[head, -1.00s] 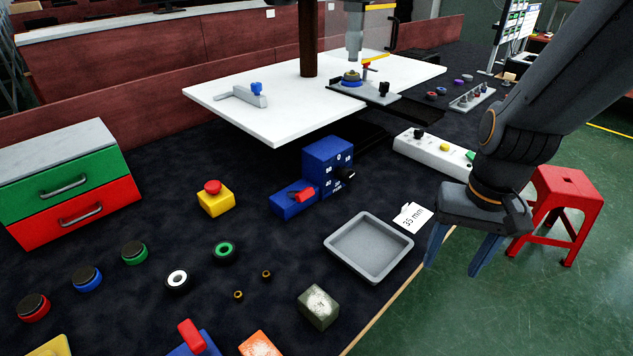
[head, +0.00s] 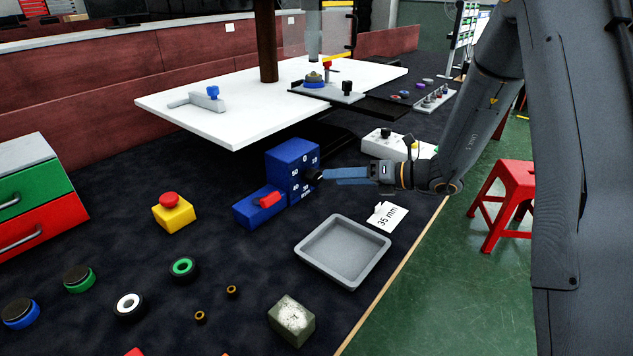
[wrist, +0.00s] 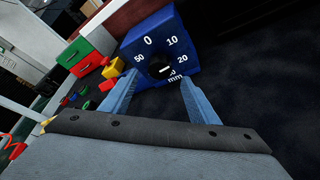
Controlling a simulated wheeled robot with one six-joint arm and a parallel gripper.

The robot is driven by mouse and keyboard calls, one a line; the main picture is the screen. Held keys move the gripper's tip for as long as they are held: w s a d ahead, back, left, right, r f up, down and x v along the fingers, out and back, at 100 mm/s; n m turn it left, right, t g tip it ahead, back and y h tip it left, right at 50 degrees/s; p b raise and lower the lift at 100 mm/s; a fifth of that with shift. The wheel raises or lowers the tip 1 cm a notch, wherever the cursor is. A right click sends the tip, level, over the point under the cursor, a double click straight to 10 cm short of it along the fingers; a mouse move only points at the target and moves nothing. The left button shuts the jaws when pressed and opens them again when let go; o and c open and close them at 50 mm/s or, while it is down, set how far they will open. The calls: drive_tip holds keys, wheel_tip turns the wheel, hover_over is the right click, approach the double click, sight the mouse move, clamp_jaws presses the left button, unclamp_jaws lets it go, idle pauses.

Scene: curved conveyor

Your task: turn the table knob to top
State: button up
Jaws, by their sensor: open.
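The table knob (wrist: 157,66) is a black dial on the face of a blue box (wrist: 146,33) marked 0, 10, 20, 50 and mm around it. A short white mark on the knob points to the right and slightly down in the wrist view. The box (head: 291,158) also shows in the head view, the knob (head: 312,175) on its right face. My gripper (wrist: 158,80) is open, its two blue fingers pointing at the box with the knob between and beyond their tips. In the head view my gripper (head: 326,175) is level with the knob; contact is not clear.
A lower blue box with a red switch (head: 267,200) adjoins on the left. A grey tray (head: 342,251) and a 35 mm card (head: 387,216) lie in front. A white control box (head: 382,142) stands behind my gripper. The white table (head: 220,122) is above and behind.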

sight(318, 178)
drive_tip(key=x, duration=0.7)
drive_tip(key=shift+a+f+p, duration=0.1)
drive_tip(key=shift+a+p, duration=0.2)
drive_tip(key=shift+c, duration=0.2)
drive_tip(key=c, duration=1)
